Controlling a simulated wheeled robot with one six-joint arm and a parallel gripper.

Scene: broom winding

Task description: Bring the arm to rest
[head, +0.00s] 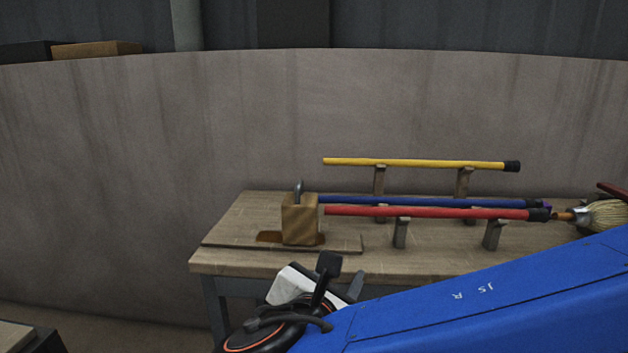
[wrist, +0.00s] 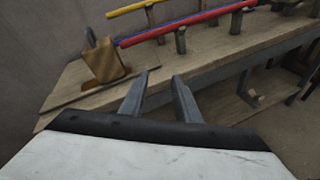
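My gripper (wrist: 161,77) is open and empty; in the wrist view its two grey fingers stand apart, with the table edge beyond them. In the head view my blue arm comes in from the lower right, and its end is low in front of the table's front edge, with the fingers mostly hidden. A yellow handle (head: 420,163), a blue handle (head: 420,201) and a red handle (head: 430,212) lie level on short wooden posts. A wooden block (head: 300,220) with a grey metal piece on top stands at their left ends.
The wooden table (head: 225,262) has a thin board under the block. A straw broom head (head: 607,215) is at the right edge, partly cut off. A curved wall (head: 200,130) stands behind. A lower shelf (wrist: 235,112) shows below the tabletop.

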